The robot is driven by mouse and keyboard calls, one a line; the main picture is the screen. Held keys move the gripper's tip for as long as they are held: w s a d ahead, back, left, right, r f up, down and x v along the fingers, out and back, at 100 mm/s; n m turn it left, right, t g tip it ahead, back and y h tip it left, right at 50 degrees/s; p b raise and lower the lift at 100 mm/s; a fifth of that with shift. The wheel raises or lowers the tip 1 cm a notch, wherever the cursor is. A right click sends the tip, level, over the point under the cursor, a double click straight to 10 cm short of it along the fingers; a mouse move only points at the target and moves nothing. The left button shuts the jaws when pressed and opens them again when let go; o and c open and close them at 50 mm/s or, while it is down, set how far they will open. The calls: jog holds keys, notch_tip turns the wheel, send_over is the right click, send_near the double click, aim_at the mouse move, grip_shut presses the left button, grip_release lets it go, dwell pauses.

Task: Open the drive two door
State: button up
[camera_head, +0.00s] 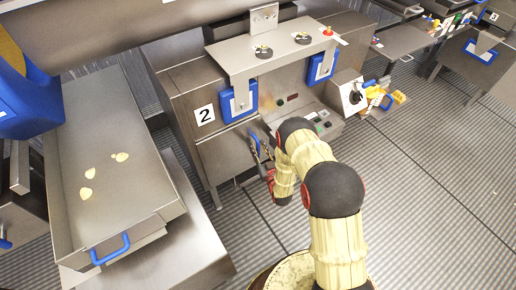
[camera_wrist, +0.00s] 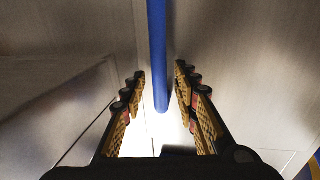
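The steel cabinet marked with a "2" label (camera_head: 204,114) stands in the middle of the head view. My gripper (camera_head: 262,150) is low at its front panel, partly hidden by my arm. In the wrist view a blue bar handle (camera_wrist: 157,50) runs upright in front of a grey metal panel (camera_wrist: 230,50), which looks like the door. My gripper (camera_wrist: 160,72) is open, with one finger on each side of the bar. Gaps show between the bar and both fingers. In the head view the bar is hard to tell from the gripper.
Blue-framed latches (camera_head: 240,103) hang under the cabinet's top plate (camera_head: 275,55). A control panel (camera_head: 318,124) lies right of my gripper. A steel tray (camera_head: 118,185) with a blue handle is at left. The striped floor at right is mostly clear.

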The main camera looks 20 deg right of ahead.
jog(key=shift+w, duration=0.15)
jog(key=shift+c, duration=0.8)
grip_shut()
